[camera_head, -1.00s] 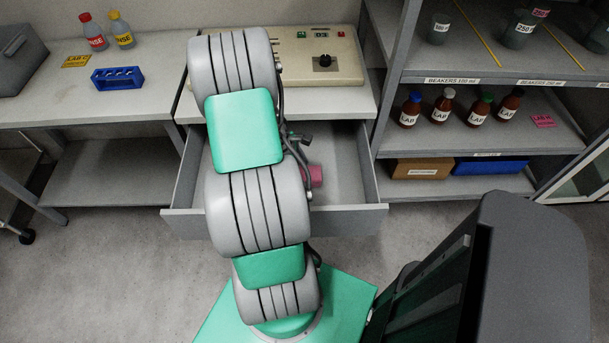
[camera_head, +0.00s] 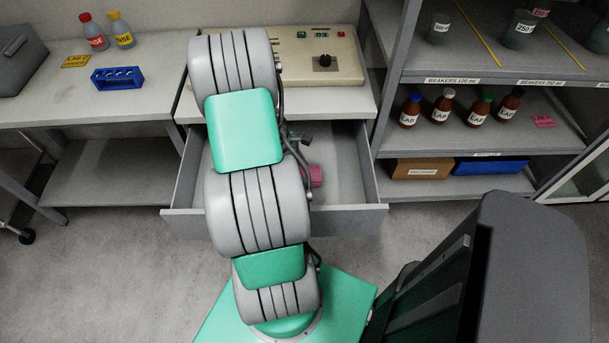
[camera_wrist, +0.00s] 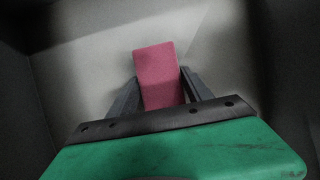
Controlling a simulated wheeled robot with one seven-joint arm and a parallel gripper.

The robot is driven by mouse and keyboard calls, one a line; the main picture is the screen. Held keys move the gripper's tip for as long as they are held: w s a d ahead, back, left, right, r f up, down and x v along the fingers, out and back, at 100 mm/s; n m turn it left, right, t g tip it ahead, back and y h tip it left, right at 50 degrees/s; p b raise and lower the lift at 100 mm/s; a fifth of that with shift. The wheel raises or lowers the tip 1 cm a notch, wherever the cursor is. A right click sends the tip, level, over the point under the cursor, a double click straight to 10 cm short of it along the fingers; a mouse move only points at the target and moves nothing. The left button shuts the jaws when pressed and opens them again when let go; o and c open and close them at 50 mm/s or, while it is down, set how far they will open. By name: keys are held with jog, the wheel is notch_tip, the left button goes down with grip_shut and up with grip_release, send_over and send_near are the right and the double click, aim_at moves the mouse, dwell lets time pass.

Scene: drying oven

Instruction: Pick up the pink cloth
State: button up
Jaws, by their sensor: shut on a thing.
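The pink cloth (camera_wrist: 156,72) is a folded, block-like piece inside the open drawer (camera_head: 345,221). In the wrist view it lies between the two dark fingers of my gripper (camera_wrist: 158,92), which are shut on it from both sides. In the head view only a small part of the pink cloth (camera_head: 316,176) shows beside my arm, which hides the rest and most of my gripper. I cannot tell whether the cloth is clear of the drawer floor.
The drawer walls surround my gripper closely. Above the drawer is a beige device (camera_head: 318,60) with a black knob. A blue rack (camera_head: 118,78) and two bottles stand on the left bench. Shelves with brown bottles (camera_head: 443,108) and beakers stand at the right.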

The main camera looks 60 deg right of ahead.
aim_at(308, 172)
jog(key=shift+r, duration=0.1)
notch_tip(308, 172, up, 3)
jog(key=shift+d+r, duration=0.1)
jog(key=shift+r, duration=0.05)
jog(key=w+a+r, duration=0.5)
jog(key=a+r, duration=0.5)
jog(key=a, duration=0.3)
jog(key=shift+w, duration=0.2)
jog(key=shift+a, duration=0.1)
